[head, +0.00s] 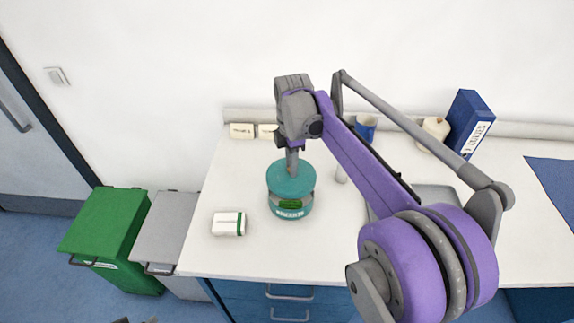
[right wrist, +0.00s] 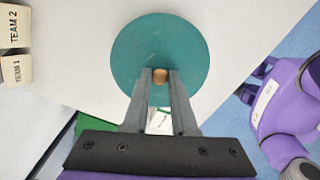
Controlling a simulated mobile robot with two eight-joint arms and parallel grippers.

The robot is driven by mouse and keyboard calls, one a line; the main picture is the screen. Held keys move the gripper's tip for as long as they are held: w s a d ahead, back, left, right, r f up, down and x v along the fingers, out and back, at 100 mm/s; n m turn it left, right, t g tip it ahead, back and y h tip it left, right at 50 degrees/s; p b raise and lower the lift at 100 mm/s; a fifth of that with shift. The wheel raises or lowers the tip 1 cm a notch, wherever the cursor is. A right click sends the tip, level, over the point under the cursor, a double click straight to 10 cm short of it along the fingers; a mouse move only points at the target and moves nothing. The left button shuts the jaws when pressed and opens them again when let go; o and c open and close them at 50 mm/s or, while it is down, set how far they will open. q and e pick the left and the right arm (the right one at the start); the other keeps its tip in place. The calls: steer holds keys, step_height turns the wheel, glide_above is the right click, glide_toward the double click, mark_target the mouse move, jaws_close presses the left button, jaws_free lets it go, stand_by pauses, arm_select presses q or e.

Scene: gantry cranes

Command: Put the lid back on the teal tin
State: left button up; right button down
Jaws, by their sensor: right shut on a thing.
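The teal tin (head: 291,211) stands on the white worktop, with a green label and white lettering on its side. Its round teal lid (head: 281,178) is directly above it, covering the opening; I cannot tell whether lid and tin touch all round. My right gripper (head: 291,160) comes down from above onto the lid. In the right wrist view the fingers (right wrist: 160,78) are shut on the lid's small wooden knob (right wrist: 161,76), and the teal lid (right wrist: 155,40) hides the tin beneath. My left gripper does not show clearly; only small dark bits appear at the bottom edge of the head view.
A white box with a green stripe (head: 228,224) lies left of the tin. A blue mug (head: 365,127), a cream jug (head: 434,132) and a blue binder (head: 469,120) stand behind at right. A green bin (head: 106,232) and a grey bin (head: 168,232) stand left of the worktop.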

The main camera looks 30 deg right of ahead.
mark_target(291, 180)
step_height(291, 180, down, 2)
steer(key=shift+s+f+b, duration=0.1)
steer(key=shift+s+b, duration=0.05)
steer(key=shift+b, duration=0.25)
steer(key=shift+f+b, duration=0.9)
steer(key=shift+f, duration=0.9)
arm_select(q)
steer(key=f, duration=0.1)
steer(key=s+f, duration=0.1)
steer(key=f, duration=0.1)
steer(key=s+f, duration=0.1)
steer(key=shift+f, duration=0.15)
arm_select(e)
steer(key=shift+f, duration=0.2)
steer(key=shift+f, duration=0.15)
steer(key=shift+c, duration=0.8)
jaws_free()
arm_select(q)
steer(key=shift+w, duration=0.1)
